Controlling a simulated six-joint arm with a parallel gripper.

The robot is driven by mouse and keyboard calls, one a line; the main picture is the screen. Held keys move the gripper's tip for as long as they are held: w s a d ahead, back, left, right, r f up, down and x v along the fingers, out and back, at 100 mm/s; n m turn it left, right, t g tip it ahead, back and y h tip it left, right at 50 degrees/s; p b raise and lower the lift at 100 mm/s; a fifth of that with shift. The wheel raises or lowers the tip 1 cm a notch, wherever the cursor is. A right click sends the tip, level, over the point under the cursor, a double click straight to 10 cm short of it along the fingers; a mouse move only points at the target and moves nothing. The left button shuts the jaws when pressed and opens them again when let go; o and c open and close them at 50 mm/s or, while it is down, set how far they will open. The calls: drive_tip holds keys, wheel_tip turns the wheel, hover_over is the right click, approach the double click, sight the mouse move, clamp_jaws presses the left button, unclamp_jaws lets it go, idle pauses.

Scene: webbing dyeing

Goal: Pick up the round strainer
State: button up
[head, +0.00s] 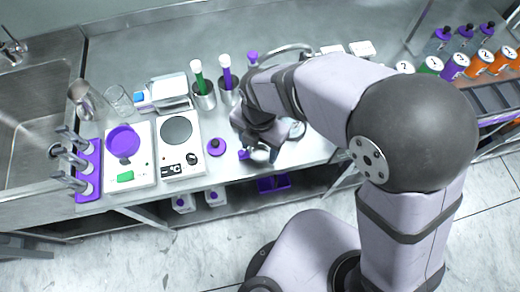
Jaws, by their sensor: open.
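My gripper (262,154) is low over the front edge of the steel counter, pointing down, with its fingers apart. A small purple piece (244,154) shows just left of the fingers; it may be a handle of the round strainer, but I cannot tell. A shiny round metal thing (296,129) shows partly behind the wrist on the right; I cannot tell whether it is the strainer. My wrist and forearm hide much of this part of the counter. I see nothing clearly held between the fingers.
Left of my gripper are a purple-knobbed round item (216,146), a hot plate (178,160) and a scale with a purple dish (123,141). A purple rack (89,172) borders the sink (25,130). Numbered cans (455,66) stand right.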

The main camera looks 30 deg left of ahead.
sight(260, 153)
drive_tip(key=shift+f, duration=0.7)
drive_tip(key=shift+c, duration=0.3)
drive_tip(key=c, duration=0.7)
drive_tip(key=shift+r, duration=0.1)
wheel_tip(260, 153, up, 10)
drive_tip(key=b, duration=0.1)
drive_tip(key=shift+w+d+r+p, duration=0.5)
drive_tip(key=shift+w+r+p, duration=0.35)
drive_tip(key=shift+w+p, duration=1.1)
drive_tip(key=shift+w+d+r+p, duration=0.45)
drive_tip(key=shift+w+r+p, duration=0.45)
drive_tip(key=shift+w+p, duration=1)
drive_tip(key=shift+w+d+r+p, duration=0.5)
drive_tip(key=shift+w+r+p, duration=0.35)
drive_tip(key=shift+w+p, duration=1.05)
